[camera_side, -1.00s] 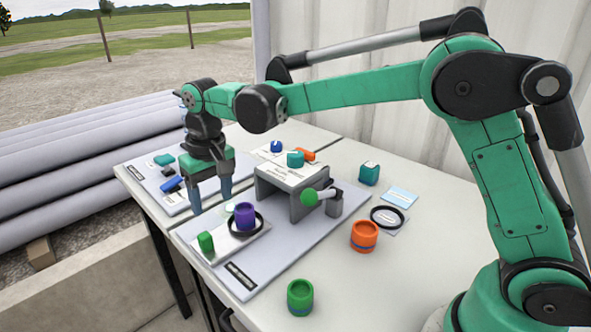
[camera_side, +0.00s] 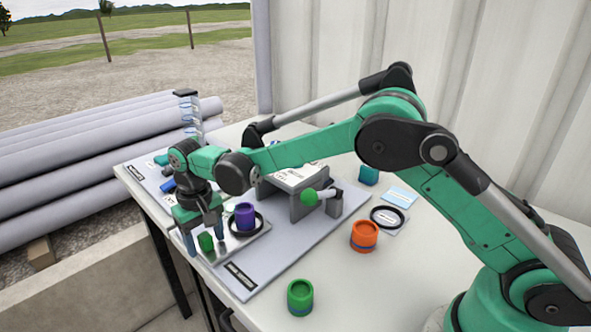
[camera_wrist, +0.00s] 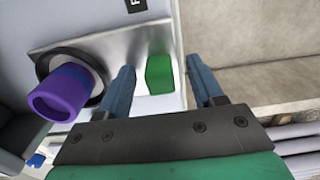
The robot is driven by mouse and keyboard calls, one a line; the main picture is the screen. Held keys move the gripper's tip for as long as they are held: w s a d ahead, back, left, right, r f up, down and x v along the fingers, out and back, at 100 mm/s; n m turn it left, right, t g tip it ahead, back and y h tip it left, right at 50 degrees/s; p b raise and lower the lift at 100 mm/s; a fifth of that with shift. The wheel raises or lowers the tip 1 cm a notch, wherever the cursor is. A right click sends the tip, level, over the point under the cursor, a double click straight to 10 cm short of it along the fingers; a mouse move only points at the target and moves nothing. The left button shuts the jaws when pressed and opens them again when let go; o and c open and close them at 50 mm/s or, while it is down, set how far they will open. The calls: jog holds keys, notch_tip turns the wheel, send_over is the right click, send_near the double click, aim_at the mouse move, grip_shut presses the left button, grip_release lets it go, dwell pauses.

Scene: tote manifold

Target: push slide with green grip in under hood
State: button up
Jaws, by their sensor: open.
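The slide is a metal plate (camera_side: 236,241) with a green grip (camera_side: 206,242) standing on its near left end. A purple cup (camera_side: 245,216) stands in a black ring on the plate. The hood is a grey arch (camera_side: 292,181) behind and to the right of the plate. My gripper (camera_side: 206,249) is open and low, with its fingers on either side of the green grip. The wrist view shows the green grip (camera_wrist: 159,74) between the two blue fingers, nearer the left one, with gaps visible; contact cannot be told.
An orange cup (camera_side: 364,236), a green cup (camera_side: 300,297) and a black ring on a card (camera_side: 388,216) are on the table to the right. My arm hides part of the area behind the hood.

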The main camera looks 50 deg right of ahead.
grip_shut()
dwell(1.3)
